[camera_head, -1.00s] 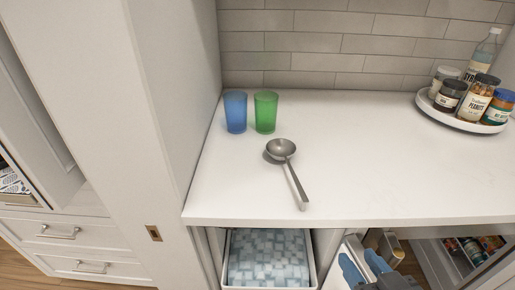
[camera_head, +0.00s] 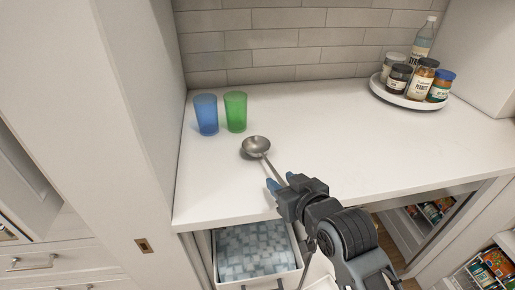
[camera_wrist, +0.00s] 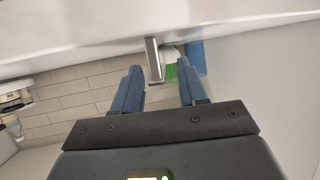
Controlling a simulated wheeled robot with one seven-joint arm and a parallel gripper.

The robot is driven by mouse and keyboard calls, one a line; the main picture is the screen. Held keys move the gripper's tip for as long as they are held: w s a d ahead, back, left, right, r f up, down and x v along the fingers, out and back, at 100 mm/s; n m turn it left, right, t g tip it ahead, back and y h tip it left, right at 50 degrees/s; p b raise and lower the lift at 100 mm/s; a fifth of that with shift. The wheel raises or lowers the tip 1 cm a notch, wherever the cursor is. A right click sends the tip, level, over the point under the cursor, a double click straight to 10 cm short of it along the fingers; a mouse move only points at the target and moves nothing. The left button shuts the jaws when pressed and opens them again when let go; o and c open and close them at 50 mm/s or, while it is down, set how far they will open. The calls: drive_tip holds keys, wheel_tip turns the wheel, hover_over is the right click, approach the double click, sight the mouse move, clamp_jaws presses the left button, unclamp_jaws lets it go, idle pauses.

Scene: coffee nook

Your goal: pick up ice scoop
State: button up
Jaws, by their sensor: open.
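The metal ice scoop (camera_head: 256,146) lies on the white counter, its round bowl toward the cups and its handle pointing to the front edge. My gripper (camera_head: 280,182) is open at the handle end, near the counter's front edge, and partly hides the handle. In the wrist view the scoop's handle (camera_wrist: 154,62) shows in the gap between my two blue fingers (camera_wrist: 160,72). Whether the fingers are level with the handle or short of it, I cannot tell.
A blue cup (camera_head: 206,114) and a green cup (camera_head: 236,111) stand behind the scoop. A round white tray (camera_head: 384,94) with jars and a bottle is at the back right. An open drawer (camera_head: 299,262) is below the counter (camera_head: 345,125). The counter's middle is clear.

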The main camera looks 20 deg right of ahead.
drive_tip(key=shift+w+f, duration=0.25)
drive_tip(key=shift+w, duration=0.3)
drive_tip(key=shift+c, duration=0.2)
clamp_jaws()
